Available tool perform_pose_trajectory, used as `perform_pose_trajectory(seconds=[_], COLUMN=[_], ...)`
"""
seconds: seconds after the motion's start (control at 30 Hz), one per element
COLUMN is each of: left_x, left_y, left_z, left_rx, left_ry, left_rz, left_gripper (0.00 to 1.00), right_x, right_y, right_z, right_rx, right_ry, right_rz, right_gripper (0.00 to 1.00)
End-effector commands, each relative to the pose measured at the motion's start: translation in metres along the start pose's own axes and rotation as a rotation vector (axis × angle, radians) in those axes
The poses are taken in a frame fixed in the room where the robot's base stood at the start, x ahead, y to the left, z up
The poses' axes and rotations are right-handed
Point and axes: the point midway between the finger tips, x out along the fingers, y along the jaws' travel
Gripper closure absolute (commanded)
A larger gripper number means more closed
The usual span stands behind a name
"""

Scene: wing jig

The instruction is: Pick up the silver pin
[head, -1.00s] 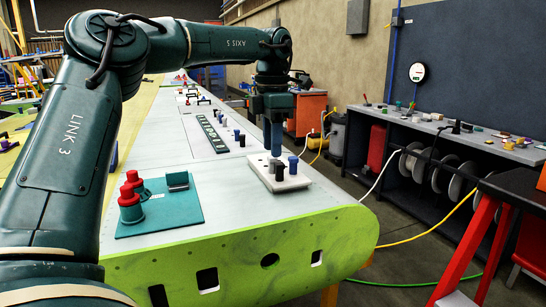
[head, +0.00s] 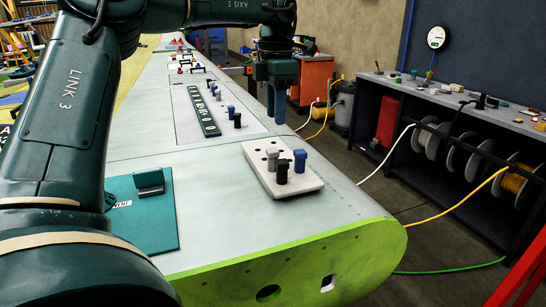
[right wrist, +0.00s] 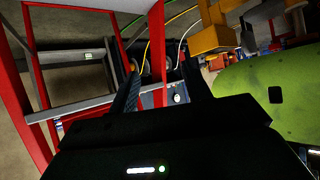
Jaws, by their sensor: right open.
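The silver pin (head: 272,158) stands upright in a white holed block (head: 311,183) on the long wing surface. A black pin (head: 282,173) and a blue pin (head: 300,160) stand beside it in the same block. The pins are not visible there.
A teal plate (head: 160,225) lies left of the block, partly behind my left arm. A dark green strip (head: 203,112) and more pins lie farther along the wing. A bench with cable reels (head: 475,160) stands right. Red framing (right wrist: 25,100) is near my right gripper.

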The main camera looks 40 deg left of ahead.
Motion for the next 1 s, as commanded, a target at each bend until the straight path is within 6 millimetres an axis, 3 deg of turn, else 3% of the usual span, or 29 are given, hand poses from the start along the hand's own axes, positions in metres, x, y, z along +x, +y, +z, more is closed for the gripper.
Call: perform_pose_trajectory(seconds=[0.1,0.3,0.53,0.8,1.0], left_x=[0.026,0.056,0.073,0.111,0.117], left_y=[0.0,0.0,0.001,0.004,0.004], left_z=[-0.001,-0.001,-0.003,-0.006,-0.006], left_rx=[0.001,0.0,-0.001,-0.001,-0.001], left_ry=[0.003,0.003,0.002,0.002,-0.001], left_rz=[-0.003,-0.002,-0.003,-0.002,0.001], left_gripper=[0.65,0.65,0.65,0.65,0.65], right_x=[-0.001,-0.002,-0.003,-0.004,-0.003], right_y=[0.0,0.0,0.0,0.006,0.008], right_z=[0.002,0.002,-0.002,-0.002,-0.001], right_rx=[0.001,0.001,0.0,-0.001,0.001], right_ry=[-0.005,-0.006,-0.005,-0.022,-0.026], right_rz=[-0.001,0.0,0.001,0.014,0.02], right_gripper=[0.51,0.51,0.51,0.51,0.51])
